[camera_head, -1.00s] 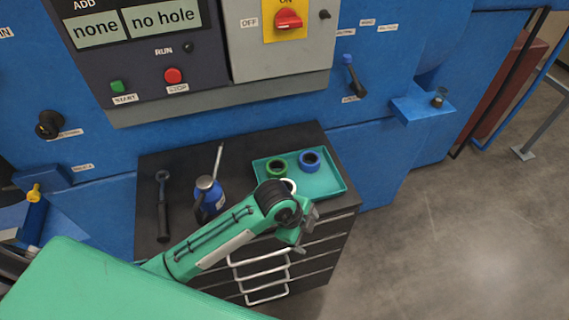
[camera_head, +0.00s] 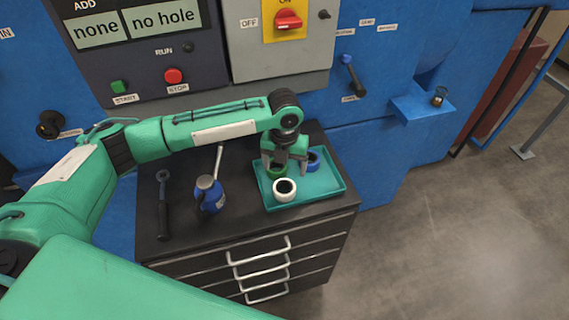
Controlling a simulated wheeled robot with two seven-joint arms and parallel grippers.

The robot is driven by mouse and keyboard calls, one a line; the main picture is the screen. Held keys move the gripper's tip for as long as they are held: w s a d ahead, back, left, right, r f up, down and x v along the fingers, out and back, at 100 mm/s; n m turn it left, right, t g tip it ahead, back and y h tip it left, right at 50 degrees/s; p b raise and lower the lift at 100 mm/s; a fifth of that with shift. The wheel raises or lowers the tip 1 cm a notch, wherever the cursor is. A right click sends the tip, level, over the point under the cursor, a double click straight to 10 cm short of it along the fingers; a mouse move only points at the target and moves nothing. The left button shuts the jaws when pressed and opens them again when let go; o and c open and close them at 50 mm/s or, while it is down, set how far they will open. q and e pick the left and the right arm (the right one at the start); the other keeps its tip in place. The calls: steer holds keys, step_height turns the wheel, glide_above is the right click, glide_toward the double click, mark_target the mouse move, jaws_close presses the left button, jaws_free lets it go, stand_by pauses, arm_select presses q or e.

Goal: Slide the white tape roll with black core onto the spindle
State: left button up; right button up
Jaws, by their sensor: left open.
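The white tape roll with black core (camera_head: 285,196) sits at the front of the teal tray (camera_head: 325,190) on the black cabinet top. My left gripper (camera_head: 286,170) is open and points down over the tray, just behind the white roll. It partly hides the green roll (camera_head: 277,172) and the blue roll (camera_head: 313,161). A short upright post, apparently the spindle (camera_head: 439,97), stands on a blue bracket on the machine to the right. My right gripper is not in view.
A blue oil can (camera_head: 210,197) and a dark-handled tool (camera_head: 163,205) stand and lie left of the tray on the cabinet (camera_head: 240,225). The blue machine with its control panel (camera_head: 140,60) rises behind. Bare floor lies to the right.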

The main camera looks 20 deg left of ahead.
arm_select(q)
steer(key=b, duration=0.6)
glide_above(284, 186)
steer(key=s, duration=0.2)
steer(key=f, duration=0.6)
steer(key=shift+d, duration=0.35)
steer(key=shift+f, duration=2)
steer(key=c, duration=0.9)
steer(key=shift+o, duration=0.2)
